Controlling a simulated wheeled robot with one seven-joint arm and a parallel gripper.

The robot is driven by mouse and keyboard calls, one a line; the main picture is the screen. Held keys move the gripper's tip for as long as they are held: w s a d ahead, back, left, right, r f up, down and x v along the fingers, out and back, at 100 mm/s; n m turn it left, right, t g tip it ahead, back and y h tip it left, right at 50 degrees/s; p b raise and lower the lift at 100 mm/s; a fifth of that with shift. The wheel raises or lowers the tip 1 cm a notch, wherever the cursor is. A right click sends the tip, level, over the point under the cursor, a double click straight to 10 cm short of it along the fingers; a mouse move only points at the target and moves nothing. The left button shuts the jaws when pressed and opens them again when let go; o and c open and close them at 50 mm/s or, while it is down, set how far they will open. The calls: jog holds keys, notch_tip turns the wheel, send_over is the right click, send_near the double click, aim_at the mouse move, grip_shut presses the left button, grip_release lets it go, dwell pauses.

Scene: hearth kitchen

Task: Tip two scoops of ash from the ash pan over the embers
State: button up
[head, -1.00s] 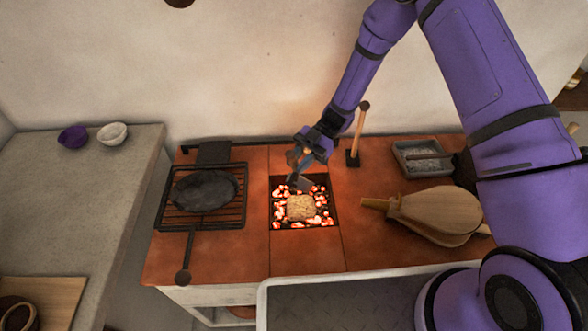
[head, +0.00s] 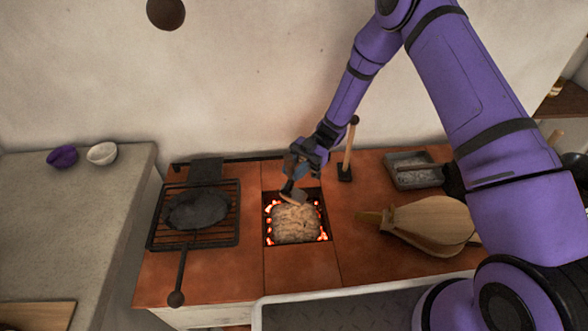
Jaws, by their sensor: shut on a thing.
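The ember pit (head: 267,238) is a square opening in the red-tiled hearth. Red glowing embers (head: 323,235) show around its edges, and a tan-grey rough heap (head: 296,224) covers most of the middle. The ash pan (head: 413,181) is a grey tray at the back right with pale grey ash (head: 412,174) in it. My gripper (head: 301,168) is over the back of the pit, shut on a small scoop (head: 292,194). The scoop's head is tilted down just above the heap. Whether ash is still on it I cannot tell.
A black grill (head: 165,229) with a dark flat thing on it stands left of the pit. Wooden bellows (head: 430,222) lie to the right. Two bowls sit on the left counter.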

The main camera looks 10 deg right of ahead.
dwell(0.4)
jog(key=shift+s+a, duration=0.2)
jog(key=shift+a, duration=0.1)
jog(key=s+a+r+n+t+h, duration=0.1)
jog(key=s+a+t+h, duration=0.4)
jog(key=s+t+h, duration=0.2)
jog(key=shift+s+a+n+t+h, duration=0.25)
jog(key=shift+s+n+t+h, duration=0.05)
jog(key=shift+s+t, duration=1)
jog(key=shift+w, duration=0.1)
